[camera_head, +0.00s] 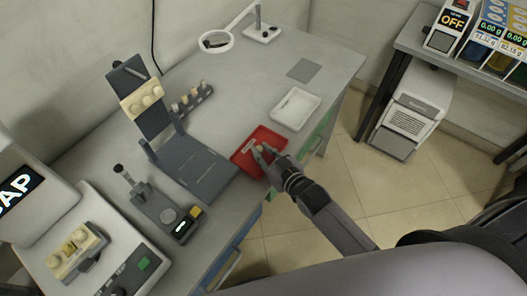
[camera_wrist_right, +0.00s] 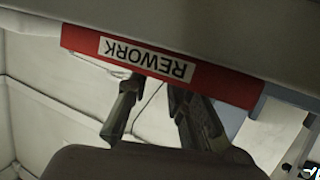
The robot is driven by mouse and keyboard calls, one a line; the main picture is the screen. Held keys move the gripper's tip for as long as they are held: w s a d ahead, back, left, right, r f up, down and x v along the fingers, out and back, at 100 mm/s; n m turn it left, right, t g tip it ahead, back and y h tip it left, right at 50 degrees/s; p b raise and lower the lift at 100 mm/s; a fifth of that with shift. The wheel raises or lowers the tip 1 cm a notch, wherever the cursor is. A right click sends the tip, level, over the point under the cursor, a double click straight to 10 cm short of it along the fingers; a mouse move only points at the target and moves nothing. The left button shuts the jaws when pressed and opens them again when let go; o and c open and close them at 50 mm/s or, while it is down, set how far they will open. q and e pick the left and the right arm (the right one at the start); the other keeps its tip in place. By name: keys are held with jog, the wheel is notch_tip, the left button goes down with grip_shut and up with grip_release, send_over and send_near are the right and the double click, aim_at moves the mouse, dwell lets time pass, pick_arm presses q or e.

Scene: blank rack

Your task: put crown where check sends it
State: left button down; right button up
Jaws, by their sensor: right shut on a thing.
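My right gripper (camera_head: 262,150) is at the red tray (camera_head: 240,163), its fingertips over the tray's inside. In the right wrist view the gripper (camera_wrist_right: 154,84) has its fingertips up against the lower edge of the red tray wall (camera_wrist_right: 215,83), which carries an upside-down "REWORK" label (camera_wrist_right: 147,60). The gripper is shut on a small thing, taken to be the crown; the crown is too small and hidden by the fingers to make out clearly. A white tray (camera_head: 317,104) lies beside the red one. My left gripper is not in view.
A small rack (camera_head: 183,113) with several pegs stands behind a dark stand holding a dental model (camera_head: 147,98). A gauge (camera_head: 168,215) and another model (camera_head: 76,252) are at the front left. A magnifier lamp (camera_head: 231,36) stands at the back. A grey pad (camera_head: 304,70) lies flat.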

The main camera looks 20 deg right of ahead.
jog(key=shift+s+f+b, duration=0.3)
jog(key=shift+s+f, duration=0.05)
jog(key=shift+f, duration=0.55)
jog(key=o, duration=0.8)
jog(key=shift+f, duration=0.15)
jog(key=shift+r+p, duration=0.3)
jog(key=shift+r, duration=0.25)
jog(key=shift+r+b+v, duration=0.15)
jog(key=shift+r+v, duration=0.05)
jog(key=shift+v, duration=1.75)
jog(key=shift+r+b+v, duration=0.15)
jog(key=shift+r+v, duration=0.05)
jog(key=shift+v, duration=1.75)
jog(key=shift+r+b+v, duration=0.15)
jog(key=shift+v, duration=1.8)
